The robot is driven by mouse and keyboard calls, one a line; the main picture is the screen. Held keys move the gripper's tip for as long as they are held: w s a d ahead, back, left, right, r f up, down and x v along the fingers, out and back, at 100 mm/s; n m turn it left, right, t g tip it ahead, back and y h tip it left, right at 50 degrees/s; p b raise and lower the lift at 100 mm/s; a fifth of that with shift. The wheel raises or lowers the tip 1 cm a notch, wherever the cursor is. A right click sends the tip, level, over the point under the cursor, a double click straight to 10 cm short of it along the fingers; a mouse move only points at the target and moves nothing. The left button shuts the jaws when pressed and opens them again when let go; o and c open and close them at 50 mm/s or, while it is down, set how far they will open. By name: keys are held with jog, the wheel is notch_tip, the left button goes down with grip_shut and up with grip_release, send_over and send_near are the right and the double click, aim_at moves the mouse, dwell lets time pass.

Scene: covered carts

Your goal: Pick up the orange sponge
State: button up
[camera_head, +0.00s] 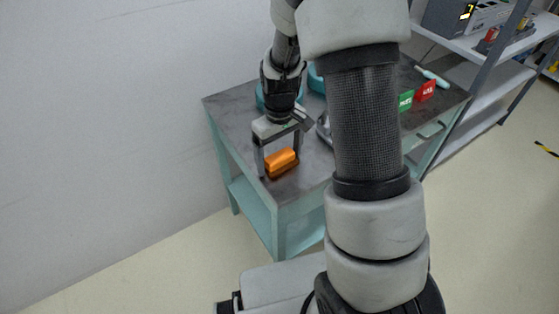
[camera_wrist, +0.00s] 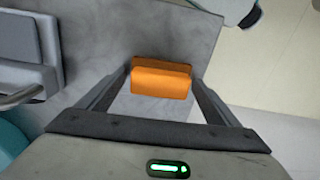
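An orange sponge (camera_head: 282,163) lies near the front left corner of the grey table top (camera_head: 316,178). My gripper (camera_head: 281,163) points down over it, with its fingers spread wide and one finger at each end of the sponge. In the wrist view the sponge (camera_wrist: 160,80) fills almost all the room between the fingertips (camera_wrist: 163,74). I cannot tell whether the fingers press on it or stand just clear. I also cannot tell whether its underside touches the table.
A grey metal object (camera_head: 323,128) and teal bowls (camera_head: 314,80) stand behind the gripper, partly hidden by my arm. Green (camera_head: 405,100) and red (camera_head: 425,91) boxes stand to the right. A wall runs along the left; shelving (camera_head: 498,78) stands right.

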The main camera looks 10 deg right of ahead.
aim_at(280, 156)
jog(key=c, duration=0.8)
jog(key=shift+r, duration=0.1)
notch_tip(280, 156, up, 10)
jog(key=shift+f+p, duration=0.1)
jog(key=shift+p, duration=0.75)
jog(key=o, duration=0.4)
jog(key=shift+c, duration=1.2)
jog(key=r+m, duration=0.2)
jog(key=r, duration=0.1)
jog(key=r+m, duration=0.2)
jog(key=shift+w+d+r, duration=0.1)
jog(key=shift+w+r, duration=0.15)
